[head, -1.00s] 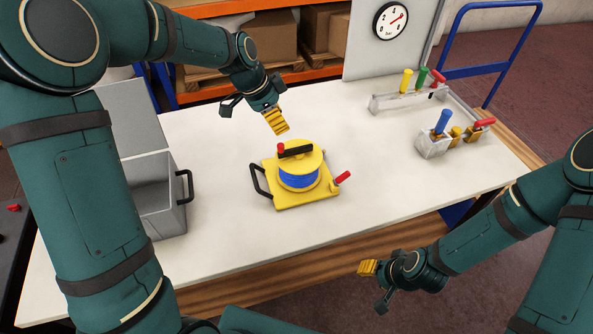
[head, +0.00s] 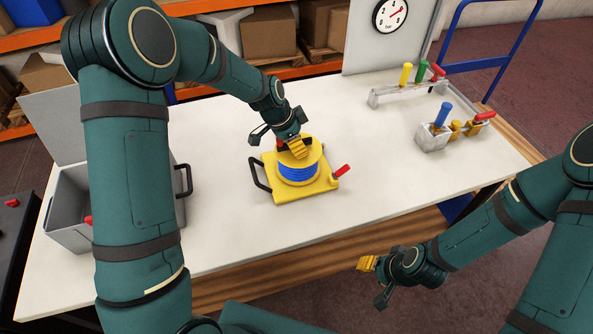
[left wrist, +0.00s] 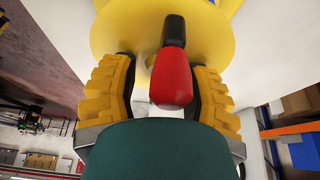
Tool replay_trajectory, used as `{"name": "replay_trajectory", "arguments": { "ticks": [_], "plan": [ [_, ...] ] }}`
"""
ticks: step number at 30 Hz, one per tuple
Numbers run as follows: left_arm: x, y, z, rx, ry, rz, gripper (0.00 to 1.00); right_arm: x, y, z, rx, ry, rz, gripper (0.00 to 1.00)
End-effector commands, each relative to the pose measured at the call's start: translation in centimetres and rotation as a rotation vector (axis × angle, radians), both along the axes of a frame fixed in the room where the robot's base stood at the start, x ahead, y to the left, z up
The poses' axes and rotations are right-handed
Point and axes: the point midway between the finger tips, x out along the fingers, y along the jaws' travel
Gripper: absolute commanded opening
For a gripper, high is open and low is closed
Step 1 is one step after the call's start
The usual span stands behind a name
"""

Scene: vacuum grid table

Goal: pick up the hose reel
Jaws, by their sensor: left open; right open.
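The hose reel (head: 299,172) stands on the white table, with yellow flanges, a blue hose wound between them and a square yellow base. A black handle (left wrist: 176,32) with a red end (left wrist: 172,78) lies across its top. My left gripper (head: 299,148) is open right over the reel's top and partly hides the handle there. In the left wrist view the yellow fingers of my left gripper (left wrist: 158,92) stand on either side of the red end, with gaps. My right gripper (head: 373,278) is open and empty, in front of the table's front edge.
A grey open bin (head: 68,217) with a black handle stands at the table's left. A valve block (head: 433,139) and a rail with coloured levers (head: 378,98) stand at the right, below a gauge (head: 390,14). The table's middle is clear around the reel.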

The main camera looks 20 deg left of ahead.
Motion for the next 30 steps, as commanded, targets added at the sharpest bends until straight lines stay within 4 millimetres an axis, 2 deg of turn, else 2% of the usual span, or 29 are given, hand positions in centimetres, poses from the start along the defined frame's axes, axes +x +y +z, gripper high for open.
{"name": "replay_trajectory", "arguments": {
  "ticks": [7,8,9,11,12,26,30],
  "plan": [
    [0.04,-0.03,-0.11,0.000,0.000,0.000,0.46,-0.02,0.01,0.01,0.000,0.000,0.000,0.46],
    [0.04,-0.03,-0.11,0.000,0.000,0.000,0.42,-0.02,0.01,0.01,0.000,0.000,0.000,0.46],
    [0.04,-0.03,-0.11,0.000,0.000,0.001,0.28,-0.02,0.00,0.01,0.000,0.000,0.000,0.46],
    [0.04,-0.02,-0.10,0.000,0.000,0.001,0.07,-0.02,0.00,0.01,0.000,0.000,0.000,0.46],
    [0.04,-0.02,-0.10,0.000,0.000,0.001,0.00,-0.01,0.00,0.01,0.000,0.000,0.000,0.46],
    [0.09,-0.06,-0.02,-0.001,-0.002,0.001,0.00,-0.01,0.00,0.00,0.000,0.000,0.000,0.46],
    [0.13,-0.05,0.81,-0.001,-0.004,0.001,0.00,0.01,0.00,0.09,0.000,0.000,0.000,0.46]
  ]
}}
